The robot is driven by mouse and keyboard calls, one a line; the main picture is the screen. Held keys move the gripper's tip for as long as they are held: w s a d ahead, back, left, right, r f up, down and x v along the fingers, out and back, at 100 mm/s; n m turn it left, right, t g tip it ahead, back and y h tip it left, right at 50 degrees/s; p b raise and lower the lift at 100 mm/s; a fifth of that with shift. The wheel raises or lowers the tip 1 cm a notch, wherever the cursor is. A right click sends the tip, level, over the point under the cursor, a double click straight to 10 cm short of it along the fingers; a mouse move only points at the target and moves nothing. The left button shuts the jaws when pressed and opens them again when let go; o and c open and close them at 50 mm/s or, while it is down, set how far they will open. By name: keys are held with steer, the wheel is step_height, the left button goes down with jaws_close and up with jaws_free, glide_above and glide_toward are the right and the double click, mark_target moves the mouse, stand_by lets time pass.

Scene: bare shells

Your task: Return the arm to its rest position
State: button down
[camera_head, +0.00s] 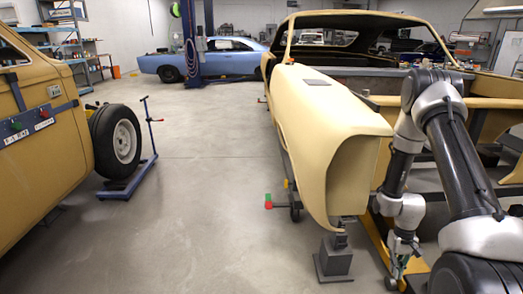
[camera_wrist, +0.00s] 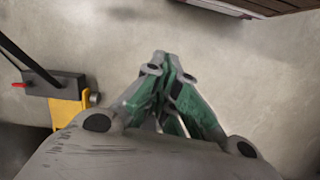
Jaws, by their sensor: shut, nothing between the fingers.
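My gripper (camera_head: 396,276) hangs low at the lower right of the head view, beside the front end of the tan car shell. In the wrist view my gripper (camera_wrist: 160,62) has its fingertips together, with nothing between them. Below the fingertips is bare grey floor (camera_wrist: 215,75). My arm runs from the lower right corner of the head view up to a bent elbow, then down to the gripper. The gripper is partly small and dark in the head view.
The tan car shell (camera_head: 325,112) stands close by my arm. A yellow stand part (camera_wrist: 65,110) with a dark block lies left of the gripper. A grey block (camera_head: 335,258) stands below the fender. Another tan shell (camera_head: 40,140) and a wheel (camera_head: 124,141) are left; the middle floor is free.

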steer(key=s+a+r+t, duration=0.2)
steer(key=s+r, duration=0.4)
steer(key=r, duration=1)
steer(key=s+a+r+t, duration=0.2)
steer(key=s+a+r, duration=0.2)
steer(key=r, duration=1.2)
steer(key=s+a+r+n+t, duration=0.1)
steer(key=s+a+r+t, duration=0.2)
steer(key=s+r, duration=0.4)
step_height(320, 180, up, 10)
steer(key=shift+s+a+f, duration=0.1)
steer(key=shift+s+a, duration=0.2)
steer(key=shift+a, duration=0.25)
